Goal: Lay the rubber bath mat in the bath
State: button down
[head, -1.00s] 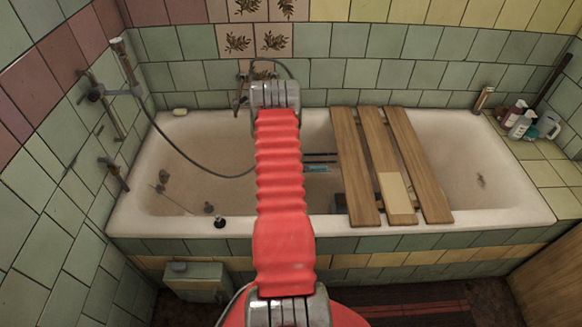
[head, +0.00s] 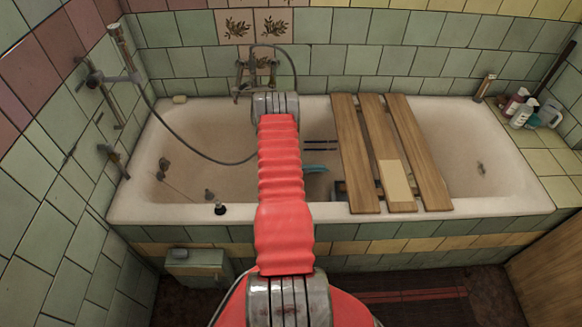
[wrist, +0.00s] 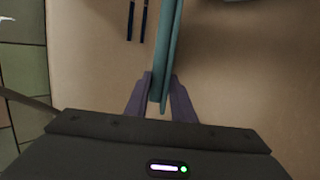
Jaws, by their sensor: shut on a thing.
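The bath (head: 530,200) is a long cream tub along the tiled wall. A teal, thin sheet, seemingly the rubber bath mat (head: 314,168), shows as a small piece over the tub, just right of my red arm. In the wrist view the mat (wrist: 171,35) is seen nearly edge-on as a narrow strip. My gripper (wrist: 160,88) is shut on it, with purple-grey fingers on both sides, above the tub's beige surface. In the head view my arm hides most of the gripper. How much of the mat touches the tub cannot be told.
Two dark rods (head: 320,145) show beside the mat. A shower hose (head: 190,148) hangs at left. Bottles (head: 520,110) stand at the right corner.

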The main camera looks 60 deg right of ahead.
jog(key=shift+f, duration=0.6)
jog(key=c, duration=1.4)
grip_release()
jog(key=shift+c, duration=0.2)
jog(key=v, duration=1.4)
jog(key=shift+w, duration=0.15)
